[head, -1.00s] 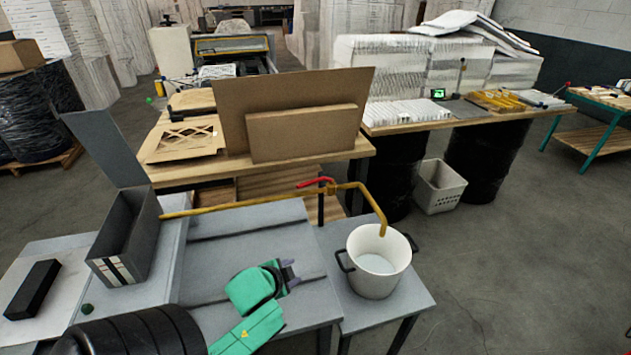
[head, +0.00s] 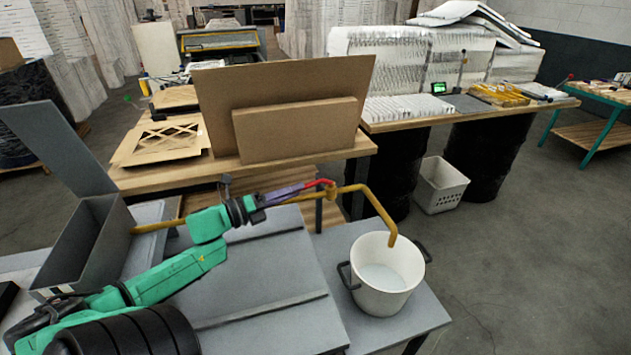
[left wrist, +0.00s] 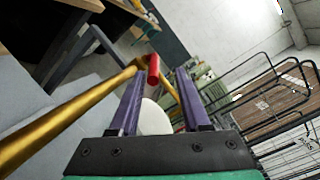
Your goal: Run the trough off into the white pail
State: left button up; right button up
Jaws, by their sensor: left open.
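The grey trough (head: 88,255) stands at the left of the grey bench, partly behind my left arm. A brass pipe (head: 372,200) runs right from it to a downturned spout over the white pail (head: 378,297). A red valve lever (head: 318,183) sits on the pipe and points left. The pail stands upright with dark handles; its inside looks pale. My left gripper (head: 312,188) is open at the lever. In the left wrist view the red lever (left wrist: 153,69) lies between the tips of the purple fingers (left wrist: 160,78); contact cannot be told. My right gripper is out of view.
A cardboard sheet and box (head: 295,138) stand on a wooden table (head: 165,180) behind the pipe. A white basket (head: 440,186) is on the floor to the right. The grey bench top (head: 265,270) below my arm is clear.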

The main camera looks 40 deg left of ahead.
aim_at(315, 182)
pick_arm(q)
jog(key=x, duration=0.4)
jog(key=a+x, duration=0.1)
jog(key=x, duration=0.2)
jog(key=shift+w+f, duration=0.2)
jog(key=shift+f, duration=0.05)
jog(key=shift+w+d, duration=0.15)
jog(key=shift+d, duration=0.2)
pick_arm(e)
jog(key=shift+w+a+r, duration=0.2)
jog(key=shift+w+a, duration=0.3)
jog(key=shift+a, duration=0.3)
pick_arm(q)
jog(key=shift+a, duration=0.15)
grip_shut()
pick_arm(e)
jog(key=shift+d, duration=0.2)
pick_arm(q)
jog(key=shift+w, duration=0.1)
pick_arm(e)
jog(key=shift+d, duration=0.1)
pick_arm(q)
jog(key=shift+r, duration=0.15)
